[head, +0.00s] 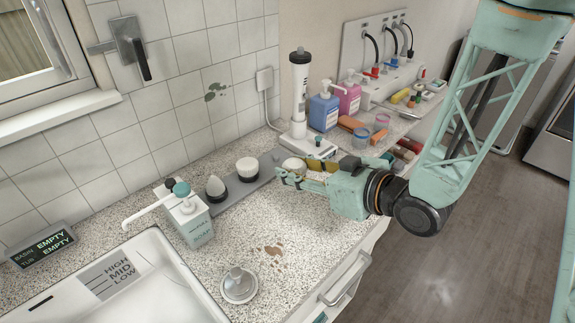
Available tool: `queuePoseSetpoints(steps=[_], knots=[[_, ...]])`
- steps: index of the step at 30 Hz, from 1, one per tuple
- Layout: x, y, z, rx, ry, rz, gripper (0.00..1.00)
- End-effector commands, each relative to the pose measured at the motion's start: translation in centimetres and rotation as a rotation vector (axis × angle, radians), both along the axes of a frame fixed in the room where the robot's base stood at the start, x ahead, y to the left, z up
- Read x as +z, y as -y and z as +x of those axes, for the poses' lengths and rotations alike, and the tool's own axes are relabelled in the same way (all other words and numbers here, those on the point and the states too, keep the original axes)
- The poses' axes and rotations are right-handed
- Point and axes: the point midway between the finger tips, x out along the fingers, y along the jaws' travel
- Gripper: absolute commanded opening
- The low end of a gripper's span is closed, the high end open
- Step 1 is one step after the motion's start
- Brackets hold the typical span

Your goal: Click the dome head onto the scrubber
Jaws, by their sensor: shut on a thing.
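The scrubber (300,82) is a white handle with a black top, standing upright on a white base at the back of the counter. The dome head (293,165) is a rounded white head at the right part of a dark grey tray (232,197). My gripper (296,173) is shut on the dome head, its fingers coming in from the right. The fingers hide the lower part of the head, so I cannot tell whether it still touches the tray. A pointed white head (215,187) and a flatter white head (247,167) sit on the tray to the left.
A pump dispenser (190,217) stands left of the tray beside the sink (100,285). Blue (324,109) and pink (349,97) bottles stand right of the scrubber. A metal plug (238,284) and a brown stain lie on the front counter, which is otherwise clear.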

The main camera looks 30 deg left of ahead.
Motion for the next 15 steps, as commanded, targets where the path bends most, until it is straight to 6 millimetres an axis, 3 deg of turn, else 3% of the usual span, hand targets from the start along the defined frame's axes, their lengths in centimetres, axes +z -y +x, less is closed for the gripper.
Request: queuePoseSetpoints(steps=[15], knots=[[0.13, 0.94, -0.56, 0.002, -0.001, 0.000, 0.22]])
